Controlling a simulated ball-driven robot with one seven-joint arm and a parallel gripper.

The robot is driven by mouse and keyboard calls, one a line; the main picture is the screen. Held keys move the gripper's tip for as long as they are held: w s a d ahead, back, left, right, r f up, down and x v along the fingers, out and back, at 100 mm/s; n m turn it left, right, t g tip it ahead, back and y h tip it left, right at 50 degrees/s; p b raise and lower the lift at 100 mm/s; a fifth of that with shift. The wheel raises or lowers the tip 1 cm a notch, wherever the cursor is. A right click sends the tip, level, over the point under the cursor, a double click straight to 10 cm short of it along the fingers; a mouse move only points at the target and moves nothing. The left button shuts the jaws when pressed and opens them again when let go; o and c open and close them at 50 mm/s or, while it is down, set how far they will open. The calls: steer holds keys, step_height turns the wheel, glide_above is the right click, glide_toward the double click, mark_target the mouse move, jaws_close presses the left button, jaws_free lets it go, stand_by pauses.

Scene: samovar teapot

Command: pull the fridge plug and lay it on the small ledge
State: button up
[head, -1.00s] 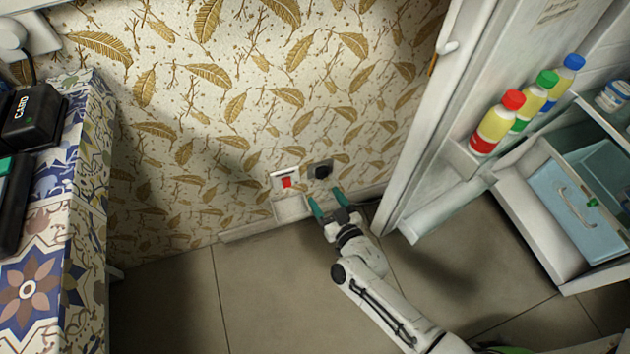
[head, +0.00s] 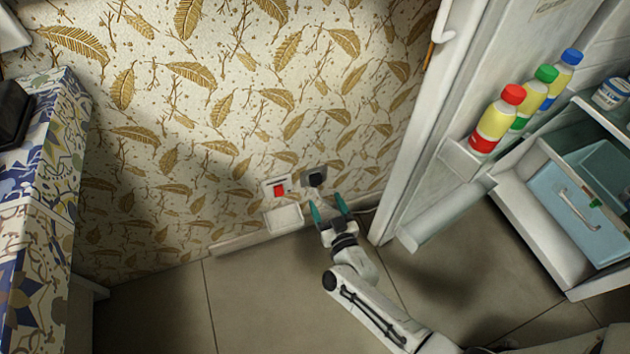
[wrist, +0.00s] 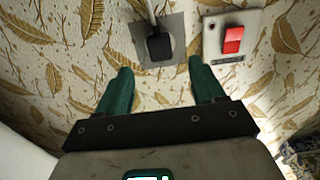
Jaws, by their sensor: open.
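The fridge plug (head: 316,179) is black and sits in a grey wall socket low on the papered wall. In the wrist view the plug (wrist: 160,46) has a light cord running up from it in the picture. The small ledge (head: 283,219) is a pale, empty box-like shelf on the wall, just left of and below the socket. My gripper (head: 327,207) is open and empty just below the plug. In the wrist view its two green fingers (wrist: 160,80) are spread, pointing at the wall, with the plug beyond and between them, apart from both.
A red switch (head: 279,189) on a pale plate is beside the socket. The open fridge door (head: 425,130) stands at right, with several bottles and a blue drawer (head: 580,200). A patterned cabinet (head: 50,200) stands at left. The tiled floor between is clear.

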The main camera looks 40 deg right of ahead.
mark_target(317, 183)
steer(key=shift+b+x, duration=1.2)
steer(key=shift+x, duration=2.3)
steer(key=shift+c, duration=0.4)
jaws_close()
steer(key=p+v, duration=0.3)
steer(key=v, duration=0.3)
